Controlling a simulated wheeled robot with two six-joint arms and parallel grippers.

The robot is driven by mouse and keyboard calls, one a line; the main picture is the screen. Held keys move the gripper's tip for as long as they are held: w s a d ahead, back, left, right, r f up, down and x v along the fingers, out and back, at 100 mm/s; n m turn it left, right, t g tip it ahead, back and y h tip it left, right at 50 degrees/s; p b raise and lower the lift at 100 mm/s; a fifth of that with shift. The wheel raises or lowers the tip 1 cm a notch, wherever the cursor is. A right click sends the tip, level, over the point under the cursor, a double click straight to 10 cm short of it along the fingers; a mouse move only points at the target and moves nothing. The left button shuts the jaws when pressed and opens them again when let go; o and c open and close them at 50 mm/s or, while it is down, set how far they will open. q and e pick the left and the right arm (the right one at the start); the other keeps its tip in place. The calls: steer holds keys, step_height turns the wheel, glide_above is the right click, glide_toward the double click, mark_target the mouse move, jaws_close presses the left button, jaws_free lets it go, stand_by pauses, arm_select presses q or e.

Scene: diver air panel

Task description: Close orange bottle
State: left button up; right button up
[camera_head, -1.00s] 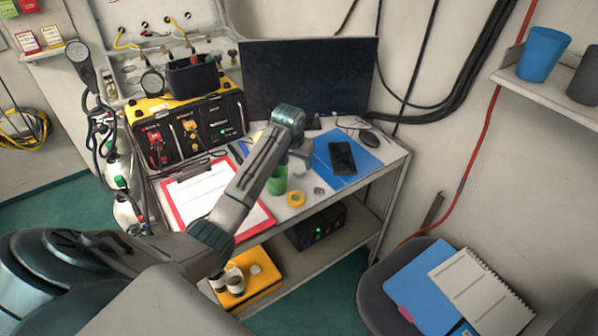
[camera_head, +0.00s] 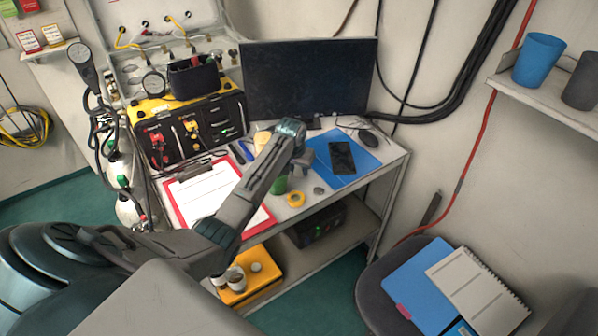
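My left gripper (camera_head: 303,158) hangs below the wrist at the end of my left arm, over the table beside the blue folder. It is small and partly hidden by the wrist, so whether its fingers are open or shut does not show. I cannot make out a clear orange bottle. A yellow-orange object (camera_head: 262,139) shows partly behind my arm; what it is I cannot tell. A green cup-like object (camera_head: 280,185) stands beside my forearm, partly covered by it. A yellow-orange ring (camera_head: 296,199) lies on the table in front of the gripper. My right gripper is not in view.
A black phone (camera_head: 341,157) lies on the blue folder (camera_head: 362,163). A red clipboard (camera_head: 170,196) lies at the left, below the valve panel (camera_head: 215,122). A monitor (camera_head: 308,78) stands behind. A chair (camera_head: 372,292) stands at the front right.

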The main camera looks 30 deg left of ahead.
mark_target(298, 172)
arm_select(q)
steer(key=c, duration=0.3)
steer(key=shift+c, duration=0.2)
step_height(298, 172, up, 10)
steer(key=b, duration=0.3)
